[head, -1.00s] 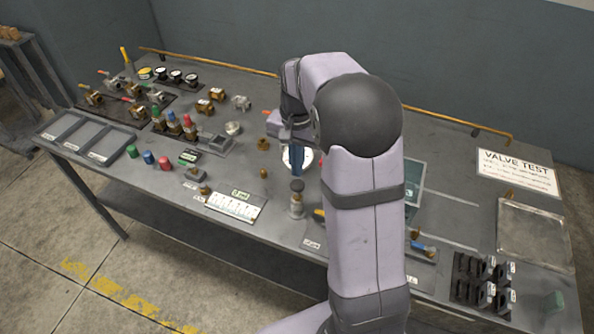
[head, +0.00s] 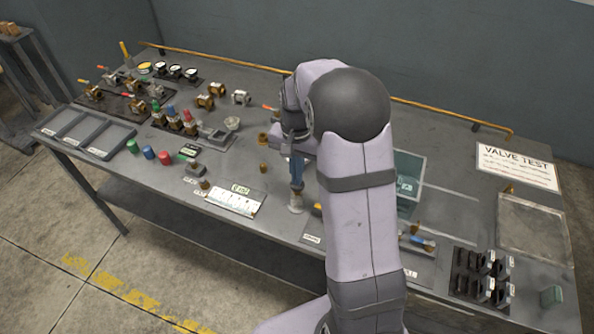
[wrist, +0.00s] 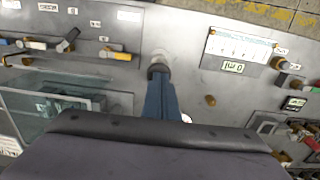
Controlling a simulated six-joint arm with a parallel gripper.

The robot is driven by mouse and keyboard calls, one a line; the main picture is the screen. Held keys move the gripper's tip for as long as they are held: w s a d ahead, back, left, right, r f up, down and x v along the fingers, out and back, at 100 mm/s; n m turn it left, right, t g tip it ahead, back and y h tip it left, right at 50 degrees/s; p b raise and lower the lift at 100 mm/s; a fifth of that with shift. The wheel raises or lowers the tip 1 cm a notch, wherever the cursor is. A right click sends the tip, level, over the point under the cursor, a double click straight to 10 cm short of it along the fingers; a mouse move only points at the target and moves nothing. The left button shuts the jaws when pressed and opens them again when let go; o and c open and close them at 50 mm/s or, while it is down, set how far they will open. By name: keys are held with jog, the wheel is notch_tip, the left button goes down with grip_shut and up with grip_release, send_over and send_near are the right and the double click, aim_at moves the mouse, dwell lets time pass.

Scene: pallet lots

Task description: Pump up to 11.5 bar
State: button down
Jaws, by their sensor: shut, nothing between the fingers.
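The hand pump, a pale upright cylinder (head: 296,206) with a dark knob, stands near the front edge of the bench. In the wrist view its dark knob (wrist: 158,70) lies at my fingertips. My gripper (head: 296,186) is shut and empty, pointing down onto the top of the knob; it seems to touch it, though the contact is partly hidden. It also shows in the wrist view (wrist: 159,78). A white round dial (wrist: 186,118) behind the pump is mostly hidden by my gripper, and its reading cannot be seen.
A white scale card (head: 235,200) lies left of the pump. A clear greenish box (head: 409,172) stands to the right behind my arm. Valves, coloured caps and grey trays (head: 85,136) fill the left side. A dark rack (head: 480,275) stands front right.

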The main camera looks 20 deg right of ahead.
jog(key=shift+f, duration=0.8)
jog(key=shift+s+r, duration=0.1)
jog(key=shift+s, duration=0.1)
jog(key=shift+w+r+p, duration=0.1)
jog(key=shift+r+p, duration=0.3)
jog(key=shift+p, duration=0.05)
notch_tip(320, 180, up, 14)
jog(key=shift+w+f, duration=0.15)
dwell(1.0)
